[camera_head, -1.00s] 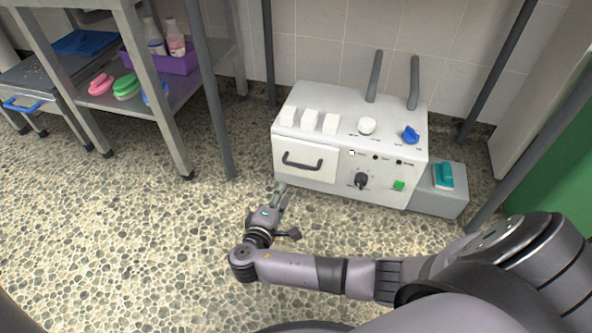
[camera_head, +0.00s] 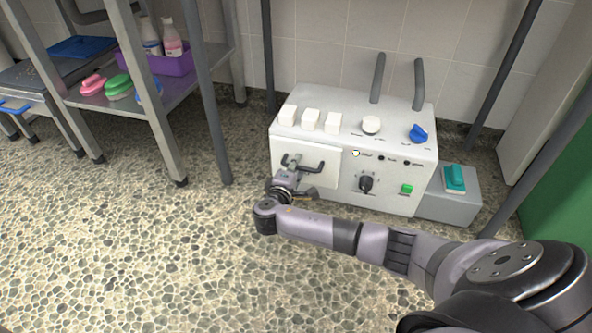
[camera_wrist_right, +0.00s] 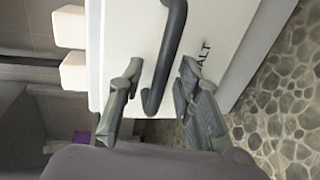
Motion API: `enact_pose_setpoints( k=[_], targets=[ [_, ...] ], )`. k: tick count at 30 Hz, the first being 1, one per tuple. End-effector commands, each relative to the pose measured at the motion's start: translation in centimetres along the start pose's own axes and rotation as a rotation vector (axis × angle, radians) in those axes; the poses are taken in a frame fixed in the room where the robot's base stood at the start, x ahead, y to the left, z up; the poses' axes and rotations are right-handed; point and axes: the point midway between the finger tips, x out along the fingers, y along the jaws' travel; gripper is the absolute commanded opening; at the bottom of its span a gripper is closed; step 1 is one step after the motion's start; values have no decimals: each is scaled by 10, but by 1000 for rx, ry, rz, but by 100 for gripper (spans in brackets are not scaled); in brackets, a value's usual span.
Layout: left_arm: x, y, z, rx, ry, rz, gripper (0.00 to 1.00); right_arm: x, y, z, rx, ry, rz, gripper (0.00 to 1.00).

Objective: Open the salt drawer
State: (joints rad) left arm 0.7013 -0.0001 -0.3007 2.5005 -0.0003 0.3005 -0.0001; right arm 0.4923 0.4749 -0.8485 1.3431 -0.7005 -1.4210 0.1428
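The salt drawer (camera_head: 326,177) is the white front panel at the left of the white machine (camera_head: 393,192), and it looks closed. It has a dark bar handle (camera_head: 318,168). My right gripper (camera_head: 291,166) is at the left part of this handle. In the right wrist view the handle (camera_wrist_right: 165,60) runs between the two open fingers of my right gripper (camera_wrist_right: 160,80), with gaps on both sides. Part of the lettering, "ALT", shows on the drawer front (camera_wrist_right: 220,40) beside one finger. My left gripper is not in view.
The machine's top carries white blocks (camera_head: 310,119), a white knob (camera_head: 371,124) and a blue knob (camera_head: 418,133). A grey box with a teal switch (camera_head: 454,179) adjoins it at right. A metal shelf (camera_head: 185,95) with brushes and a purple bin stands left. The pebbled floor in front is clear.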

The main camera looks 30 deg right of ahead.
Motion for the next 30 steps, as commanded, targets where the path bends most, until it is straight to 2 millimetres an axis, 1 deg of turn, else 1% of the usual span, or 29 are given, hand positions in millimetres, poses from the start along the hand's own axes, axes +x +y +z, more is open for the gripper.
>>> enact_pose_setpoints(
  k=[5,19,30],
  targets=[
    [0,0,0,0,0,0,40,0,0,0,0,0,0,31],
    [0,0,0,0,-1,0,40,0,0,0,0,0,0,0],
    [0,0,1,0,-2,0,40,-1,0,0,0,1,-1,0]
  ],
)
